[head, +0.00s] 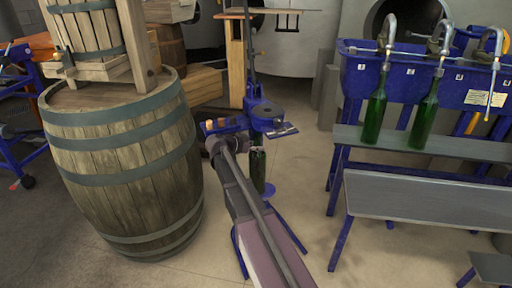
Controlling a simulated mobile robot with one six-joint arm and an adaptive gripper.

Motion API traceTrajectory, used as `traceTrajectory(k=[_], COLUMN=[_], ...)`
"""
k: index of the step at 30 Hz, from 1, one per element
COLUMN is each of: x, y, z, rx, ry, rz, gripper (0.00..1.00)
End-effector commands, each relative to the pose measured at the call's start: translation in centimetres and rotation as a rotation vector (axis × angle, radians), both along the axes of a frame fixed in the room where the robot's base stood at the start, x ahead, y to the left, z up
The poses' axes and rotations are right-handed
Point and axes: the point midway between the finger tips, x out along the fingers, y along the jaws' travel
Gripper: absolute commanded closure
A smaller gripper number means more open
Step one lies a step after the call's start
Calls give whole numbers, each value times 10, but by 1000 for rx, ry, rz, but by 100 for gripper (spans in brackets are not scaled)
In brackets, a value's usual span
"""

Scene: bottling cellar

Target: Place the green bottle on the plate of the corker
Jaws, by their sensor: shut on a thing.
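The green bottle (257,172) is upright in the middle of the head view, just right of my arm and under the blue head of the corker (264,114). My gripper (257,150) is shut on it near its upper part; the fingers are small, dark and partly hidden. The corker's round blue plate (269,188) shows low beside the bottle's base. The bottle's foot overlaps the plate's left part in the picture. I cannot tell whether it touches the plate. My arm hides part of the corker's frame and legs.
A large wooden barrel (125,160) with a press (90,35) on top stands close on the left. On the right is a blue filler (420,78) with two green bottles under its spouts, and a grey bench (430,196) in front. Floor is open between corker and filler.

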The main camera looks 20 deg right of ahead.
Motion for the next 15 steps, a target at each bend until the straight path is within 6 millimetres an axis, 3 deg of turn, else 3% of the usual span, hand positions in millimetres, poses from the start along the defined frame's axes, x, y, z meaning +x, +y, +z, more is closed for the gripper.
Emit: traceTrajectory(k=[15], x=[7], y=[-36], z=[1], rx=[-4], ry=[-1], rz=[0], gripper=[100])
